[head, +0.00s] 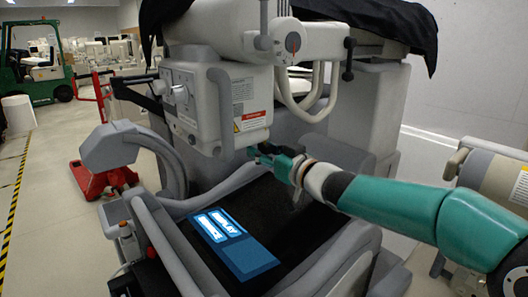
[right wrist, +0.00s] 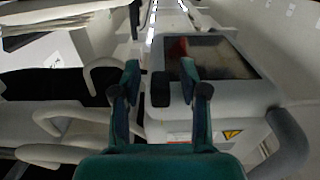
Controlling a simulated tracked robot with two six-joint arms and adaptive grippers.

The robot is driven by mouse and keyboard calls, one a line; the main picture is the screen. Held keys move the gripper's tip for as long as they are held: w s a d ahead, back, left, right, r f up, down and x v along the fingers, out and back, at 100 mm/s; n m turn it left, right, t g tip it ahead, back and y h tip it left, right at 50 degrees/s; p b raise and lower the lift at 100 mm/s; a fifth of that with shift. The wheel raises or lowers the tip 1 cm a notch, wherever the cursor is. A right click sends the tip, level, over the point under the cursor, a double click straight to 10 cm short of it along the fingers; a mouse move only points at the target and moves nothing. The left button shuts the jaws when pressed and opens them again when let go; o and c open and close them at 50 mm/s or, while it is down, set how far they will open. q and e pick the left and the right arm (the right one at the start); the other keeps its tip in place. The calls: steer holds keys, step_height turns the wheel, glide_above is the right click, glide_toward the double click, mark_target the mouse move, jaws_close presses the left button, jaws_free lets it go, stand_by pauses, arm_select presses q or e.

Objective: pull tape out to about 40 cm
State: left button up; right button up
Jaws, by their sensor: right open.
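My right gripper (head: 263,153) reaches in from the right in the head view, its tips at the lower right corner of a white box-shaped machine head (head: 245,100). In the right wrist view the gripper (right wrist: 160,72) is open, fingers apart. A small dark block (right wrist: 160,90) shows between the fingers, in front of the white housing. I cannot tell whether it is the tape's pull end or whether a finger touches it. No drawn-out length of tape can be made out. My left gripper is not in view.
Below the gripper is the cart's dark top with a blue-lit panel (head: 232,243). Curved grey handles (head: 313,95) hang right of the machine head. A black cover (head: 395,25) drapes the top. A red pallet jack (head: 95,178) and green forklift (head: 40,75) stand at left.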

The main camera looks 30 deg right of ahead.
jaws_close()
steer(key=shift+f, duration=0.1)
step_height(320, 180, down, 15)
steer(key=b, duration=1.2)
jaws_free()
steer(key=shift+r, duration=0.2)
